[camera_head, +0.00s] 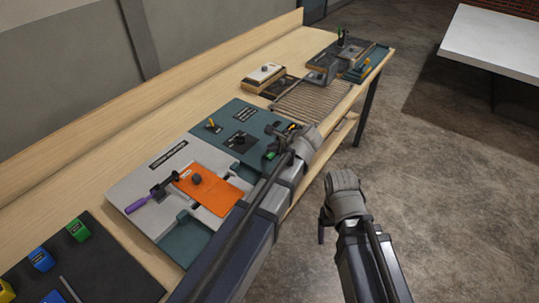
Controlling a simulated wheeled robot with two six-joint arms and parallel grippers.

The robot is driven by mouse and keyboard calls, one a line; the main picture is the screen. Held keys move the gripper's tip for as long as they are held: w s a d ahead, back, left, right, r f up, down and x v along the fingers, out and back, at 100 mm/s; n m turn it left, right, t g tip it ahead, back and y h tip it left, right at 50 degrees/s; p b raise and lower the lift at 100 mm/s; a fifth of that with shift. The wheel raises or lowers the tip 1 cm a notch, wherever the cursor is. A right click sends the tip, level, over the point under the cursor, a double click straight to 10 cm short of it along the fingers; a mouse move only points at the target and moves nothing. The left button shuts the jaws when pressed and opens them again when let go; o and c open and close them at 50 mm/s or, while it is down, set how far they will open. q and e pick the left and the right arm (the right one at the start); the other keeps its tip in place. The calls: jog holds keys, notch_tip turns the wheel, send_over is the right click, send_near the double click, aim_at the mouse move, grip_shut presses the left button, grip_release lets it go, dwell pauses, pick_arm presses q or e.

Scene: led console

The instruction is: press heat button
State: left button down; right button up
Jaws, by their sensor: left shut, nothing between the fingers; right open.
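A dark teal console panel (203,135) lies on the wooden workbench, with small white labels too small to read. A green button-like part (271,155) and a yellow-orange part (292,127) show near its right edge. I cannot tell which control is the heat button. My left gripper (275,132) is shut and empty, over the right side of this panel; its hand and arm hide part of the panel. Whether it touches a control cannot be told. My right gripper (322,225) is open and empty, over the floor to the right of the bench.
A grey panel with an orange plate (209,191) and a purple-handled lever (137,205) lies nearer. A black mat (105,262) holds blue, green and yellow blocks. A slatted rack (300,101) and boxes stand farther along. A white table (490,42) is at right; open floor lies between.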

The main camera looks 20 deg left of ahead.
aim_at(272, 156)
pick_arm(q)
jog(key=shift+f, duration=0.1)
dwell(0.6)
jog(key=shift+f+b, duration=0.35)
jog(key=shift+b, duration=0.05)
jog(key=shift+f+b, duration=0.4)
jog(key=shift+b, duration=0.05)
dwell(0.5)
dwell(0.4)
jog(key=shift+r+p, duration=0.85)
jog(key=shift+p, duration=0.05)
notch_tip(272, 156, up, 5)
jog(key=p, duration=0.5)
jog(key=shift+r, duration=0.1)
